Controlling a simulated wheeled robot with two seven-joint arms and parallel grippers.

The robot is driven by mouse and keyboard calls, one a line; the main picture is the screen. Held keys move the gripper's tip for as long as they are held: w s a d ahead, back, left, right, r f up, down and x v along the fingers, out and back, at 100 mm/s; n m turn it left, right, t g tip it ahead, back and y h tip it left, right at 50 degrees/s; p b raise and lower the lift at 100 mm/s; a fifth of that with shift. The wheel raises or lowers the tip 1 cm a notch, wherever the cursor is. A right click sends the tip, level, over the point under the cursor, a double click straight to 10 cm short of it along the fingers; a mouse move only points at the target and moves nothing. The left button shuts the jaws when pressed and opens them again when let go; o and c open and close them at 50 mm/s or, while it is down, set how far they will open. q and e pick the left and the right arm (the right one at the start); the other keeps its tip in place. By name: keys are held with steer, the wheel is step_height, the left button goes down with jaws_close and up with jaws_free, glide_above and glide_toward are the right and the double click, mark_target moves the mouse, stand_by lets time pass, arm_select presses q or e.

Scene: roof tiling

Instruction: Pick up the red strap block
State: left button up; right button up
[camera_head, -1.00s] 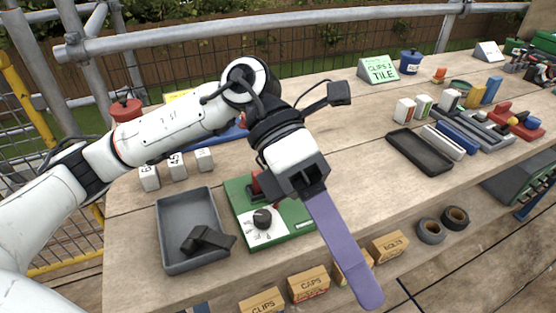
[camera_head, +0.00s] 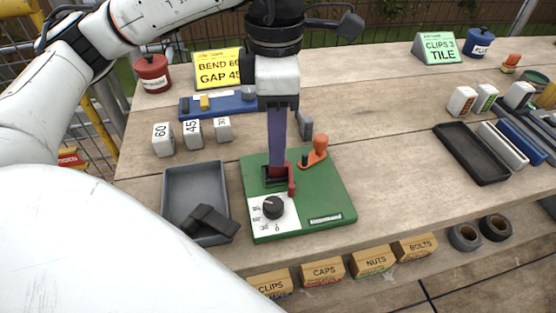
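My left gripper (camera_head: 279,103) points straight down and appears shut on the upper end of a flat purple strap (camera_head: 277,138). The strap hangs upright, its lower end in or just behind the dark slot of the green bending jig (camera_head: 320,205). A small red block (camera_head: 291,180) stands on the jig beside the strap's lower end; I cannot tell if they touch or if this is the red strap block. The jig has a black dial (camera_head: 273,207) and an orange-handled lever (camera_head: 318,150). My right gripper is not in view.
A grey tray (camera_head: 178,180) with dark pieces lies left of the jig. Behind are white numbered blocks (camera_head: 192,133), a blue fixture (camera_head: 230,104) and a yellow sign (camera_head: 217,68). A black tray (camera_head: 470,155) lies right. Bare wood lies between jig and black tray.

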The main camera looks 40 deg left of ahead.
mark_target(275, 172)
arm_select(q)
steer(key=f, duration=0.4)
steer(key=shift+w+f, duration=0.2)
steer(key=shift+f, duration=0.1)
steer(key=shift+c, duration=0.3)
jaws_close()
steer(key=shift+r, duration=0.1)
